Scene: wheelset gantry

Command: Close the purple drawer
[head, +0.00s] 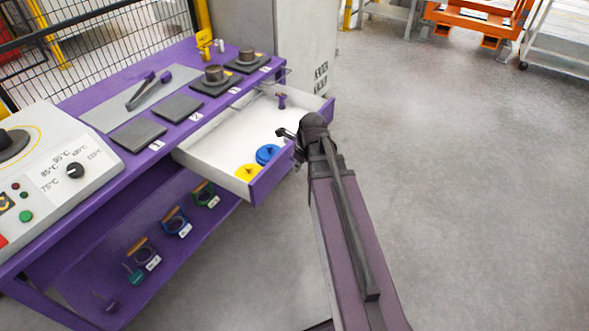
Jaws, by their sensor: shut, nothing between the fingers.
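The purple drawer (270,184) is pulled out from under the purple workbench, with its white interior showing. Inside it lie a blue round piece (267,153) and a yellow round piece (248,172) near the front corner, and a small purple piece (281,100) farther back. My gripper (282,133) is at the drawer's front panel, its small dark tip appearing over the inside edge. The fingers look shut and empty. My wrist covers the middle of the front panel, and I cannot tell whether it touches it.
The bench top (160,152) carries dark square plates, a pair of tongs (148,92) and a white control box (50,165). A lower shelf (150,255) holds several small items. A grey cabinet (285,40) stands behind. The floor (440,160) to the right is clear.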

